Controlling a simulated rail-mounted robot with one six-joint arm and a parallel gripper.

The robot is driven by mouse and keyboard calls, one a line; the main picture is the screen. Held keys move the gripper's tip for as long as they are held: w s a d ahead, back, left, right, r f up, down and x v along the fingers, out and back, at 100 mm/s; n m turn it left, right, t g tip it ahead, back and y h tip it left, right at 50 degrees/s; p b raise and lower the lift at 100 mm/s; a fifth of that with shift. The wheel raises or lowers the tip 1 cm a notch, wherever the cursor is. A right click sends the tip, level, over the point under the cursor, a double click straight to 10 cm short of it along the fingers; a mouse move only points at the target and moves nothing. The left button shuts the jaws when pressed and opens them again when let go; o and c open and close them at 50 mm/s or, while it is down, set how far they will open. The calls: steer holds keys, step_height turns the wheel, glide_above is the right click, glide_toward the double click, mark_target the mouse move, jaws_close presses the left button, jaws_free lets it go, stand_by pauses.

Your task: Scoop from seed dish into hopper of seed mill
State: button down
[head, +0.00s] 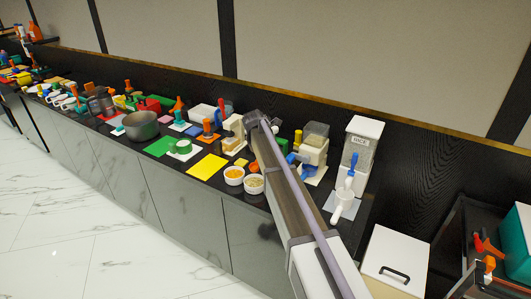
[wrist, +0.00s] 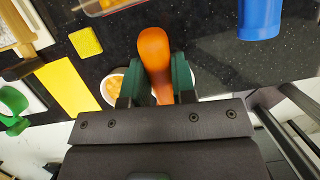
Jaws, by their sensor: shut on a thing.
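My gripper (wrist: 155,85) has green fingers shut on an orange scoop handle (wrist: 153,50) in the wrist view. The scoop's bowl end is hidden behind the gripper. A white dish of pale seeds (head: 254,185) stands on the counter in the head view. A bit of white rim behind my right finger in the wrist view may be this dish, mostly hidden. A machine with a translucent hopper (head: 315,134) and blue parts stands right of my arm in the head view; it looks like the seed mill. The gripper and scoop are hidden by my arm in the head view.
A white dish with orange contents (head: 234,175) stands left of the seed dish. A yellow mat (head: 207,167) lies further left. A dispenser marked RICE (head: 360,145) stands right of the mill. A blue cylinder (wrist: 259,18) is at the wrist view's upper right.

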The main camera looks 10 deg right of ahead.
steer(key=shift+s+a+f+t+h+b, duration=0.25)
steer(key=shift+f+t+h+b, duration=0.35)
steer(key=shift+b, duration=0.6)
steer(key=shift+s+a+f+t+h+b, duration=0.25)
steer(key=shift+f+t+h+b, duration=0.35)
steer(key=shift+b, duration=0.6)
step_height(320, 180, down, 2)
steer(key=shift+s+a+f+b, duration=0.1)
steer(key=shift+f+b, duration=0.05)
steer(key=shift+b, duration=0.95)
steer(key=shift+s+a+f+b, duration=0.2)
steer(key=shift+f+b, duration=0.45)
steer(key=shift+r+p, duration=0.6)
step_height(320, 180, up, 3)
steer(key=p, duration=0.2)
steer(key=shift+w+d+f+p, duration=0.15)
steer(key=shift+p, duration=0.2)
steer(key=r+g+y+p, duration=0.1)
steer(key=p, duration=0.1)
steer(key=w+d+r+g+y+p, duration=0.1)
steer(key=p, duration=0.1)
steer(key=shift+d, duration=0.1)
steer(key=shift+f, duration=0.15)
